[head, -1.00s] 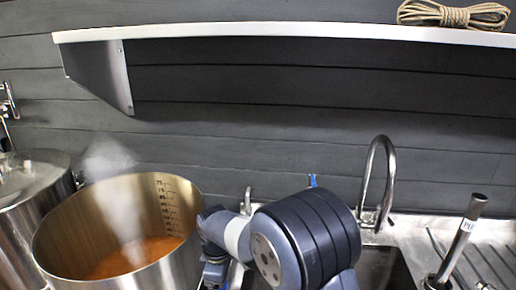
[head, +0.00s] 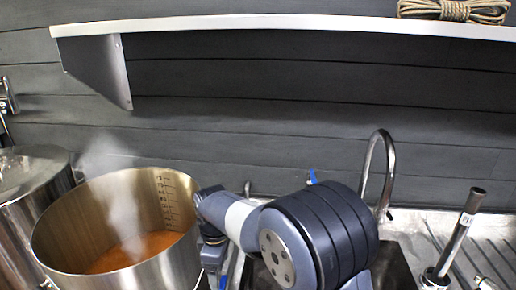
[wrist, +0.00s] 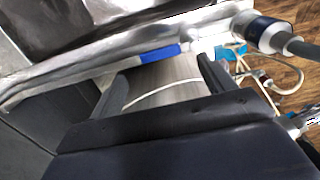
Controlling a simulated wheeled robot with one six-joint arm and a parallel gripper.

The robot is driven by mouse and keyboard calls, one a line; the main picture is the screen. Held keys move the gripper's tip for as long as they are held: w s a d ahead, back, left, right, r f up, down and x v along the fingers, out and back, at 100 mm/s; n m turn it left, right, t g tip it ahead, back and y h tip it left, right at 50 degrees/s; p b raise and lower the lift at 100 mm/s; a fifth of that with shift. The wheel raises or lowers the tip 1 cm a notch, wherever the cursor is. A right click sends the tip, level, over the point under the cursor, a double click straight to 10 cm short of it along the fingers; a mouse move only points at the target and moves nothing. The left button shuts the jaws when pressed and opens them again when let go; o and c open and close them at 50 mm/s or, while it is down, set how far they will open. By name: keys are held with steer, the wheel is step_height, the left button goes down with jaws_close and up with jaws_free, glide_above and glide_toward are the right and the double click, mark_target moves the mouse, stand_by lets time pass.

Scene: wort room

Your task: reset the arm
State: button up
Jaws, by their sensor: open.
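My gripper (wrist: 160,88) shows in the wrist view with its two dark fingers apart and nothing between them. Beyond the fingers are a blue strip and a pale cable, lower down near a metal counter edge (wrist: 110,68). In the head view my arm stands in front of the sink, and the gripper itself is hidden behind or below it.
A large open steel pot (head: 180,265) with orange liquid steams left of my arm. A lidded steel vessel (head: 30,175) stands further left. A curved faucet (head: 388,165) and an upright metal rod (head: 460,235) are to the right. A white shelf (head: 260,22) holds coiled rope (head: 455,11).

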mark_target(223, 284)
step_height(223, 284, up, 6)
steer(key=f, duration=0.1)
step_height(223, 284, down, 10)
steer(key=shift+f+p, duration=0.2)
steer(key=shift+p, duration=0.1)
steer(key=shift+d+r+m, duration=0.2)
steer(key=shift+m, duration=0.3)
steer(key=d+m, duration=0.1)
steer(key=m, duration=0.3)
steer(key=shift+s+d, duration=0.4)
steer(key=shift+s+d+r+m, duration=0.35)
steer(key=shift+s+m, duration=0.5)
steer(key=shift+m, duration=1.35)
steer(key=shift+s+d+r+m, duration=0.35)
steer(key=shift+s+m, duration=0.45)
steer(key=shift+m, duration=1.4)
steer(key=shift+s+d+r+m, duration=0.35)
steer(key=shift+s+m, duration=0.5)
steer(key=shift+m, duration=1.35)
steer(key=shift+d, duration=0.1)
